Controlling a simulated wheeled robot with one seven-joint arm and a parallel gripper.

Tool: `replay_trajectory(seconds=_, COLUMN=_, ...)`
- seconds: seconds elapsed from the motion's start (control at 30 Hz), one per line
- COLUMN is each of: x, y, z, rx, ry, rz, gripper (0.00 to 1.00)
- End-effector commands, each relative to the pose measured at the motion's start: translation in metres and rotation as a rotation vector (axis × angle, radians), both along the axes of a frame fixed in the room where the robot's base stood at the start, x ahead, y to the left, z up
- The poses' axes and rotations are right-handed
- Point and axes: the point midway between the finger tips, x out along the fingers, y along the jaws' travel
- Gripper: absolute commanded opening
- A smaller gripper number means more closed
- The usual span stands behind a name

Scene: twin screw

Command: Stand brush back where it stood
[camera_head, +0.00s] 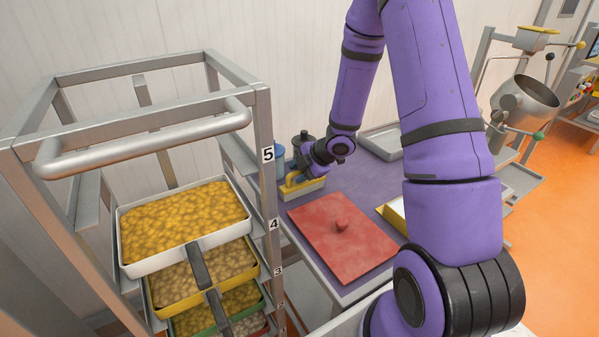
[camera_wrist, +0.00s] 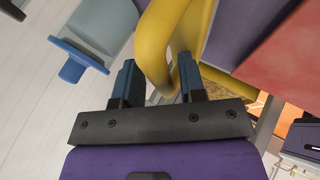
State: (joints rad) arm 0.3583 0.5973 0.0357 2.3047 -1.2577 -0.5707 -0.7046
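The brush (camera_head: 303,187) is yellow with a pale lower part, and is at the far left corner of the purple table top, beside the red board. In the wrist view its yellow loop handle (camera_wrist: 155,40) runs between the dark fingertips of my gripper (camera_wrist: 160,82). In the head view my gripper (camera_head: 299,176) is right over the brush. Whether the brush's underside touches the table is too small to tell.
A red board (camera_head: 335,250) with a knob lies in front of the brush. A blue container (camera_head: 280,156) stands just behind it and shows in the wrist view as a blue-rimmed grey piece (camera_wrist: 85,45). A rack (camera_head: 258,120) with trays stands left. A grey tray (camera_head: 383,140) lies behind.

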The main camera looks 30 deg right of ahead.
Motion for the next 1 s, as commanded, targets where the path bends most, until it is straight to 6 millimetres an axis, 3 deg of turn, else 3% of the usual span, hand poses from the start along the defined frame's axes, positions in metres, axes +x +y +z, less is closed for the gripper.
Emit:
replay_trajectory(seconds=0.2, x=-0.002, y=0.0, z=0.0, rx=-0.001, ry=0.005, rz=-0.001, gripper=0.42)
replay_trajectory(seconds=0.37, x=-0.007, y=-0.005, z=0.01, rx=-0.001, ry=0.003, rz=-0.002, gripper=0.42)
replay_trajectory(seconds=0.8, x=-0.046, y=-0.035, z=0.07, rx=-0.002, ry=0.0, rz=-0.002, gripper=0.42)
replay_trajectory(seconds=1.0, x=-0.058, y=-0.043, z=0.088, rx=-0.002, ry=0.001, rz=-0.001, gripper=0.42)
